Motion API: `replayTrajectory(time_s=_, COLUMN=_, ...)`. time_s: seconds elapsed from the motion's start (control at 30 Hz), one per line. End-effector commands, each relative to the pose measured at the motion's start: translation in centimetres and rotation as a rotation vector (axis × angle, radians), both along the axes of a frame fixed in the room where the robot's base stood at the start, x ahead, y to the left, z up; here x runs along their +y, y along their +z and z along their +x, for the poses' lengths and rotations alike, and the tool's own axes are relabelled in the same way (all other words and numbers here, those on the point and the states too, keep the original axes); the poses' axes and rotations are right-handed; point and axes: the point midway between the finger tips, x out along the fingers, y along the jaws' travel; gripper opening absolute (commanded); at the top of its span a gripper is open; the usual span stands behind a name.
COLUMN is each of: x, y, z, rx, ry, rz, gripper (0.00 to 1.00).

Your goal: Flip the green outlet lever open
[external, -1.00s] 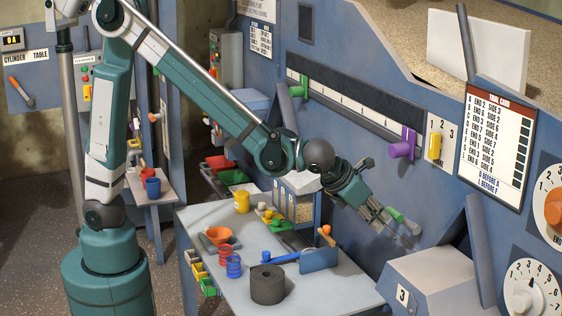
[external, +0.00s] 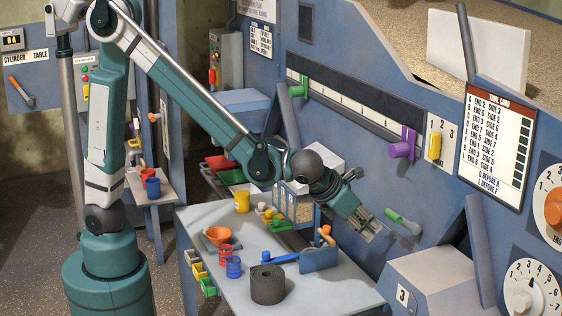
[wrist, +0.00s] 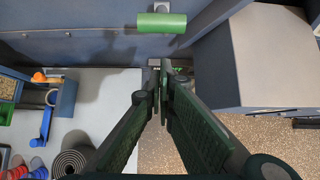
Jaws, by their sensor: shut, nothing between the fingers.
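The green outlet lever (external: 393,215) is on the blue machine wall, its green grip at the left and its grey arm running down to the right. In the wrist view the green grip (wrist: 161,22) lies across the picture just beyond my fingertips. My gripper (external: 371,231) is shut and empty, to the left of and a little below the lever in the external view. A gap shows between the fingertips (wrist: 163,68) and the grip in the wrist view. Nothing hides the green grip.
A grey box marked 3 (external: 430,283) juts out right of the lever. The work table (external: 330,292) below holds a dark roll (external: 268,285), a small blue bin (external: 320,258) and cups. A purple knob (external: 403,146) and a yellow switch (external: 435,146) are higher on the wall.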

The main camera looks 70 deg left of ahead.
Motion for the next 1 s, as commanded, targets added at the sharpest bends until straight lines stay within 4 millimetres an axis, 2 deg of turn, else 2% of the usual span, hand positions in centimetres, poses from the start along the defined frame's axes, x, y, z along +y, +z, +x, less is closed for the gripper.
replayTrajectory(time_s=0.03, x=0.0, y=0.9, z=-0.2, rx=0.000, ry=0.000, rz=0.000, gripper=0.00)
replayTrajectory(time_s=0.6, x=0.0, y=7.4, z=-2.5, rx=0.003, ry=0.001, rz=-0.001, gripper=0.00)
replayTrajectory(time_s=0.8, x=0.1, y=8.8, z=-3.0, rx=0.003, ry=0.001, rz=-0.001, gripper=0.00)
replayTrajectory(time_s=1.0, x=0.0, y=9.2, z=-3.1, rx=0.003, ry=0.001, rz=-0.001, gripper=0.00)
